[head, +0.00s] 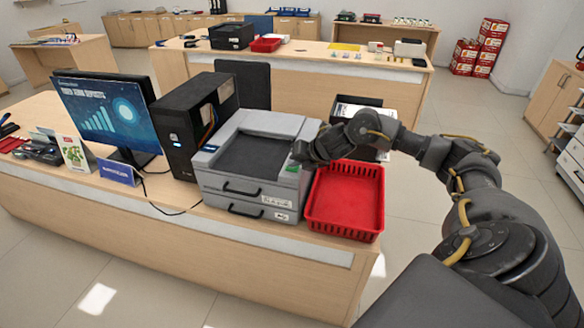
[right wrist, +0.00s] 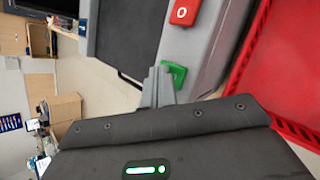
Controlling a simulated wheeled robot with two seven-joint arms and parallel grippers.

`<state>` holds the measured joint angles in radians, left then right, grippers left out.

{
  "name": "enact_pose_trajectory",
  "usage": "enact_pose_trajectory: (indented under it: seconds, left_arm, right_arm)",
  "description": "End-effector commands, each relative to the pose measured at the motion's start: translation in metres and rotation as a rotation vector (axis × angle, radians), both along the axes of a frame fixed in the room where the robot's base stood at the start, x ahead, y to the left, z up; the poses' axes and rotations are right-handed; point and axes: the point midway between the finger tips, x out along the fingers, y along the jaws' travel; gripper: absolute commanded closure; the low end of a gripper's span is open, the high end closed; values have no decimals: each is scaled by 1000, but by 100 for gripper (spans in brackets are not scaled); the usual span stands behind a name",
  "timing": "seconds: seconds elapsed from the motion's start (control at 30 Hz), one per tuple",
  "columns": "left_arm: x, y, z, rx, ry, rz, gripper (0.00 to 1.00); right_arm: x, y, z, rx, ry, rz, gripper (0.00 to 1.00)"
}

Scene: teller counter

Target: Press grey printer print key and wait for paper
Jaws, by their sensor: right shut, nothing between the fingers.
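The grey printer (head: 240,187) stands on the counter, left of a red tray. Its dark top recess (head: 250,153) shows no paper. In the right wrist view, the green key (right wrist: 177,75) and a red key with a white mark (right wrist: 184,12) sit on the printer's grey edge panel (right wrist: 199,48). The green key (head: 292,168) also shows in the head view. My right gripper (right wrist: 158,82) is shut and empty. Its fingertips are at the green key and partly cover it; I cannot tell whether they press it. My left gripper is not in view.
A black computer tower (head: 190,128) and a monitor (head: 105,112) stand to the printer's left. A second counter (head: 330,88) is behind.

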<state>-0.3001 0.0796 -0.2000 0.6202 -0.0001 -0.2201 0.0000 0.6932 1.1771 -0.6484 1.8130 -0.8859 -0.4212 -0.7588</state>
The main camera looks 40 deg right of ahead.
Motion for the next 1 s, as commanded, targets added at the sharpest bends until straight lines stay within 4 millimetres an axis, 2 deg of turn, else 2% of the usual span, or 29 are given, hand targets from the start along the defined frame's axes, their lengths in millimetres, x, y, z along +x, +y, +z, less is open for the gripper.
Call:
enact_pose_trajectory:
  seconds: [0.43,0.83,1.0]
  left_arm:
    - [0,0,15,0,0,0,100]
    - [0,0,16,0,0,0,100]
    - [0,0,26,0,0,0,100]
  right_arm:
    - [0,0,17,0,1,1,100]
    - [0,0,19,0,0,0,100]
    - [0,0,30,0,0,0,100]
